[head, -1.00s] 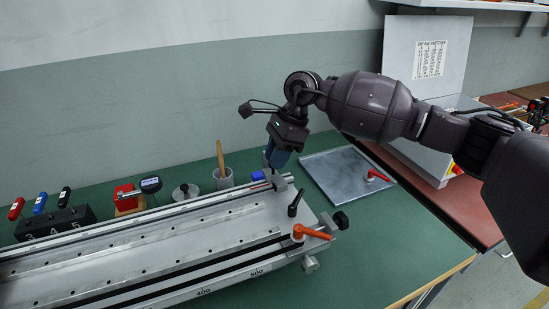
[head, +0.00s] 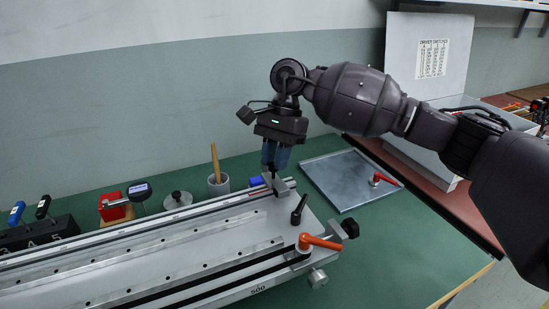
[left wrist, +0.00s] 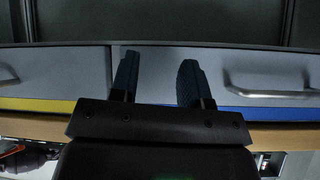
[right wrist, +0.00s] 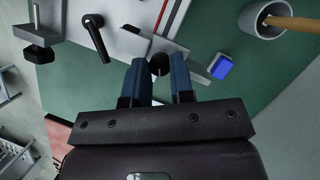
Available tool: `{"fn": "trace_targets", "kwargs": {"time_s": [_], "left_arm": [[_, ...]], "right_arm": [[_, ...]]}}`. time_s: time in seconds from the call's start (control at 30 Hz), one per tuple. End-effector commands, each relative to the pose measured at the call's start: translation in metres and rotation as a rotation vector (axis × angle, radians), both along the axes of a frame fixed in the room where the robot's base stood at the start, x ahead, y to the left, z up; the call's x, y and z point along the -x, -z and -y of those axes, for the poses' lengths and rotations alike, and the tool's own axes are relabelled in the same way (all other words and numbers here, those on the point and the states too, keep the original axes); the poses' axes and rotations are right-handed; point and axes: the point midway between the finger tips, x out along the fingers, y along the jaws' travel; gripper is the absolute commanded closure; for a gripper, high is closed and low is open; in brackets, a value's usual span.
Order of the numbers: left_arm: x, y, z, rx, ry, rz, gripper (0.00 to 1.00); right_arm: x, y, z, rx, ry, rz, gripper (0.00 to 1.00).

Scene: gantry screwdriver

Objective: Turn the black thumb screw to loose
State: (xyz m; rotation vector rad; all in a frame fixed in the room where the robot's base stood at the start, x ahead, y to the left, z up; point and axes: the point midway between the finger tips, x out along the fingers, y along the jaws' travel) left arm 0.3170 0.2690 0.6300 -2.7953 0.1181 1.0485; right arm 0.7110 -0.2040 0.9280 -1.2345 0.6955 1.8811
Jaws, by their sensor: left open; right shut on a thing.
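In the right wrist view, a black round thumb screw (right wrist: 158,64) sits between the blue fingers of my right gripper (right wrist: 158,82), beside a grey block (right wrist: 134,41). The fingers are shut on it and hide part of its sides. In the head view, my right gripper (head: 276,160) points down at the grey block (head: 281,185) on the rail's far edge; its fingers largely hide the screw there. My left gripper (left wrist: 158,75) is open and empty, in front of grey drawers (left wrist: 210,75). It is outside the head view.
The long metal rail fixture (head: 225,238) carries a black lever (head: 299,210), an orange lever (head: 322,242) and another black knob (head: 350,228) at its right end. A cup (head: 218,185) and blue block (head: 256,181) stand close to my right gripper.

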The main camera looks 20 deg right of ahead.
Motion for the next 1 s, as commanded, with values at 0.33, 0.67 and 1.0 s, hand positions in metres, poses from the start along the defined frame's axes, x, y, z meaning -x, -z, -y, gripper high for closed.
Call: {"fn": "trace_targets", "kwargs": {"time_s": [0.33,0.67,1.0], "left_arm": [[-0.0035,-0.0016,0.0011,0.0,0.004,0.009,0.57],[-0.0028,-0.0014,0.0011,0.0,0.004,0.007,0.57],[0.0011,0.0003,0.0007,-0.001,0.004,-0.002,0.57]], "right_arm": [[0.0004,0.0015,0.0003,0.002,-0.008,-0.003,1.0],[-0.0002,0.0009,0.0002,0.001,-0.006,0.0,0.52],[-0.0017,-0.0011,0.0003,0.0,-0.002,0.006,0.52]]}}
